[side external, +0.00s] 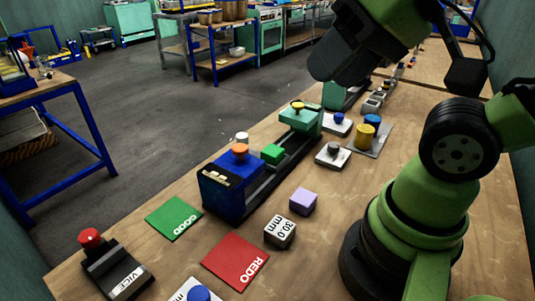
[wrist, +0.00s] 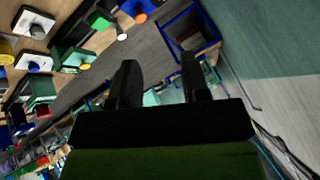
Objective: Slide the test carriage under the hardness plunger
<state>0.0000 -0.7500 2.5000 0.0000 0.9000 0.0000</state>
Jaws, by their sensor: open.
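A press on the worktable has a dark rail (side external: 284,167) between a blue end block (side external: 222,187) with an orange knob and a green end housing (side external: 300,120) with a yellow knob. A small green block (side external: 273,153) sits on the rail between them, apart from the blue block; it looks like the test carriage. I cannot tell for sure which part is the hardness plunger. My gripper is raised above the table's far part in the side view. In the wrist view my gripper (wrist: 158,72) has its fingers apart with nothing between them.
Left of the rail stands a white knob (side external: 242,138). A purple block (side external: 303,201) and a 30.0 mm block (side external: 280,232) lie right of it. Green GOOD (side external: 174,218) and red REDO (side external: 235,262) mats lie in front, beside a VICE box (side external: 118,270). Button plates and cylinders stand behind.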

